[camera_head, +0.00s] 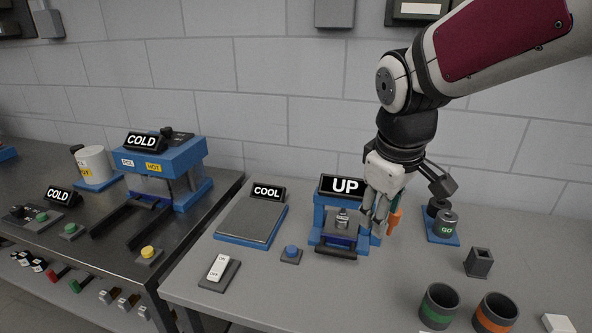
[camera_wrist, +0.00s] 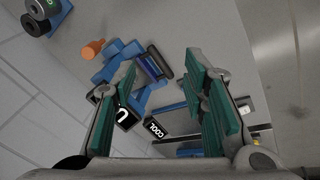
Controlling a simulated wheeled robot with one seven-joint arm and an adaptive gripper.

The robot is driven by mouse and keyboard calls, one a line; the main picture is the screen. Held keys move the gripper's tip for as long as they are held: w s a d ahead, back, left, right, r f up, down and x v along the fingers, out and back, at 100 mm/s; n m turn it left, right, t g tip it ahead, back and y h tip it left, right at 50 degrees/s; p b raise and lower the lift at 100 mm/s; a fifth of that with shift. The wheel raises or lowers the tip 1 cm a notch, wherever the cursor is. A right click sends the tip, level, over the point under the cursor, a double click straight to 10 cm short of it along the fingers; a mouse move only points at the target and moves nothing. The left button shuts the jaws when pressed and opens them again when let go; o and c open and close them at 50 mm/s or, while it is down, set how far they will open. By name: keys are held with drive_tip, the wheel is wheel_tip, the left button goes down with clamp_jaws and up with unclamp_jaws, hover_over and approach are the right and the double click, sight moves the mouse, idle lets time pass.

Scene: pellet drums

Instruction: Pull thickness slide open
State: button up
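The blue station with the "UP" sign (camera_head: 345,185) stands on the right table. The thickness slide is likely its dark low part with a black front bar (camera_head: 337,251); this bar also shows in the wrist view (camera_wrist: 160,62). A small metal piece (camera_head: 342,219) sits in the station's middle. My gripper (camera_head: 379,228) hangs at the station's right side, pointing down. In the wrist view my gripper (camera_wrist: 160,75) has its green-padded fingers spread apart with nothing between them. In that view the station lies beyond the left finger, which hides part of it.
An orange piece (camera_head: 394,222) is close beside my fingers. A blue button (camera_head: 291,252), a COOL plate (camera_head: 252,222) and a white switch (camera_head: 218,268) lie left. The GO drum (camera_head: 445,224), a dark square holder (camera_head: 478,262) and green- and orange-banded cups (camera_head: 438,305) stand right.

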drive_tip(key=w+a+f+n+p, duration=0.2)
drive_tip(key=w+f+n, duration=0.2)
drive_tip(key=w, duration=0.3)
drive_tip(key=n+g+p, duration=0.1)
drive_tip(key=n+p, duration=0.1)
drive_tip(key=n, duration=0.1)
approach(336, 250)
drive_tip(key=f, duration=0.3)
drive_tip(key=w+f, duration=0.1)
drive_tip(key=f, duration=0.2)
drive_tip(key=d+f+p, duration=0.1)
drive_tip(key=f, duration=0.2)
drive_tip(key=shift+w, duration=0.3)
clamp_jaws()
